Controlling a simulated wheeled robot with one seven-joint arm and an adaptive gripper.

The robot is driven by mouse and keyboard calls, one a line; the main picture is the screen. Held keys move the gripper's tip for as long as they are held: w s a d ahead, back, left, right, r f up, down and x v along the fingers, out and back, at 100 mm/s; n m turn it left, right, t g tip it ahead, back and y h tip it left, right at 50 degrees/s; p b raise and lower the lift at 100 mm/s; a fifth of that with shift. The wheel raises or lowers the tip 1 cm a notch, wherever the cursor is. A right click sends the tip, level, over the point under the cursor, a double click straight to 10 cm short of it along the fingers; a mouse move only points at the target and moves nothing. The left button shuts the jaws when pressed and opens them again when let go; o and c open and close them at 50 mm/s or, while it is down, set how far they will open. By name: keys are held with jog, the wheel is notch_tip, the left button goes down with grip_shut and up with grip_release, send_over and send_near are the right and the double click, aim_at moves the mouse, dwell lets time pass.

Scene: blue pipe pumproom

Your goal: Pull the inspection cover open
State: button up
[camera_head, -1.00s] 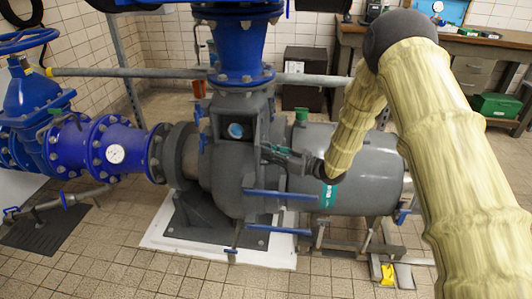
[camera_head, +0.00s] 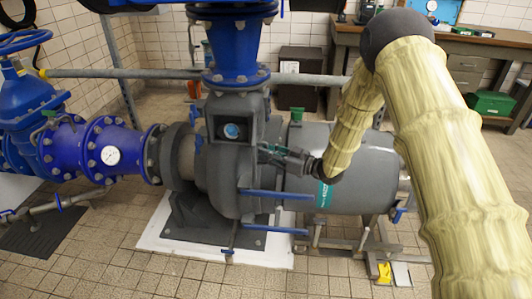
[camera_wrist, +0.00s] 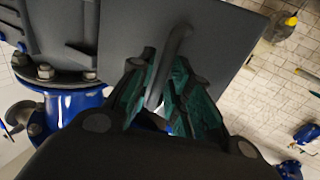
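The inspection cover is a flat dark grey plate (camera_wrist: 225,40) with a bar handle (camera_wrist: 178,48) in the wrist view. In the head view the cover (camera_head: 263,122) shows nearly edge-on at the right of a square opening (camera_head: 229,131) in the grey pump housing. A round light-blue part shows inside that opening, so the cover stands swung out from it. My gripper (camera_head: 268,150) is beside the cover. In the wrist view its green-padded fingers (camera_wrist: 165,85) lie on both sides of the handle and look closed on it. Their exact contact is partly hidden.
Blue lever-like bars (camera_head: 275,195) stick out below my gripper. The grey motor (camera_head: 350,175) lies right of the pump, and a blue flanged pipe (camera_head: 238,45) rises above. A workbench (camera_head: 470,45) stands behind. The tiled floor in front is clear.

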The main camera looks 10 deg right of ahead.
jog(key=v, duration=1.1)
jog(key=shift+d, duration=0.2)
jog(key=s+f+m+h, duration=0.45)
jog(key=s+f, duration=0.35)
jog(key=f, duration=0.4)
jog(key=s+f+m+h, duration=0.45)
jog(key=s+f, duration=0.25)
jog(key=f, duration=0.5)
jog(key=s+d+f+m+g+h, duration=0.15)
jog(key=s+f+g+h, duration=0.35)
jog(key=s, duration=0.8)
jog(key=s+d+f+m+g+h, duration=0.1)
jog(key=s+f+g, duration=0.1)
jog(key=s, duration=0.8)
jog(key=s+d+f+m+g, duration=0.1)
jog(key=s+d+g, duration=0.1)
jog(key=s, duration=0.8)
notch_tip(320, 180, up, 16)
jog(key=p, duration=1.5)
jog(key=shift+s+f+g+p, duration=0.2)
jog(key=shift+g+p, duration=0.1)
jog(key=shift+p, duration=0.1)
